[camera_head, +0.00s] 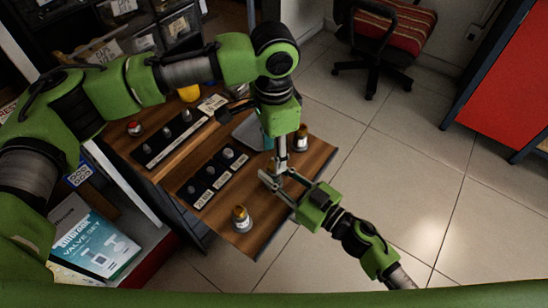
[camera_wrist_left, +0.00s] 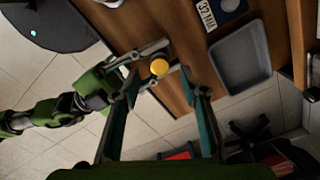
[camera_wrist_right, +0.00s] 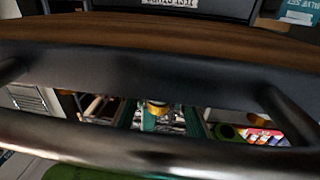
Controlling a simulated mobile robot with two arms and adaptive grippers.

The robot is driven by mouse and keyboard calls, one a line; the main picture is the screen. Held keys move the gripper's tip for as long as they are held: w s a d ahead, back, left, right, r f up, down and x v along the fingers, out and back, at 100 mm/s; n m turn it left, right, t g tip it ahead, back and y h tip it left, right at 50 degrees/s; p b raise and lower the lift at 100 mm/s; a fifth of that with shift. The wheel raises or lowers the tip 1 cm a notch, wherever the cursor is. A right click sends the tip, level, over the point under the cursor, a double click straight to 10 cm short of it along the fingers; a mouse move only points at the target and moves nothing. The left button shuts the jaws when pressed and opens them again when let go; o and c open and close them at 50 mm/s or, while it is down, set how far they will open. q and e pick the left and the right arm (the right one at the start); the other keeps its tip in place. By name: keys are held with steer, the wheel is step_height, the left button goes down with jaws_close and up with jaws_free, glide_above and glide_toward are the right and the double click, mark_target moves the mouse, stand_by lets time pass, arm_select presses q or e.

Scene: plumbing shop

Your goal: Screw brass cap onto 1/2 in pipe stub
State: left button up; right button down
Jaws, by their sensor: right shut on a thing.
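A round yellow-brass cap (camera_wrist_left: 159,67) shows end-on in the left wrist view, between the fingers of both grippers. My right gripper (camera_head: 281,180) reaches in from the lower right and is shut on a pale upright piece (camera_head: 279,166), which looks like a pipe stub under the cap. The contact and the seating of the cap are too small to tell. Brass also shows in the right wrist view (camera_wrist_right: 157,108). My left gripper (camera_wrist_left: 159,80) points down from above, open, with gaps on both sides of the cap. Its fingertips partly hide the piece in the head view.
Two other brass-and-white fittings stand on the wooden top, at the front (camera_head: 241,218) and the right (camera_head: 300,138). A labelled black rack (camera_head: 213,175) with several grey pieces lies to the left. A grey tray (camera_wrist_left: 242,65) is close by.

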arm_select(q)
step_height(320, 180, up, 8)
steer(key=shift+r, duration=0.15)
arm_select(e)
steer(key=c, duration=1.6)
jaws_free()
steer(key=shift+c, duration=0.2)
steer(key=v, duration=1.2)
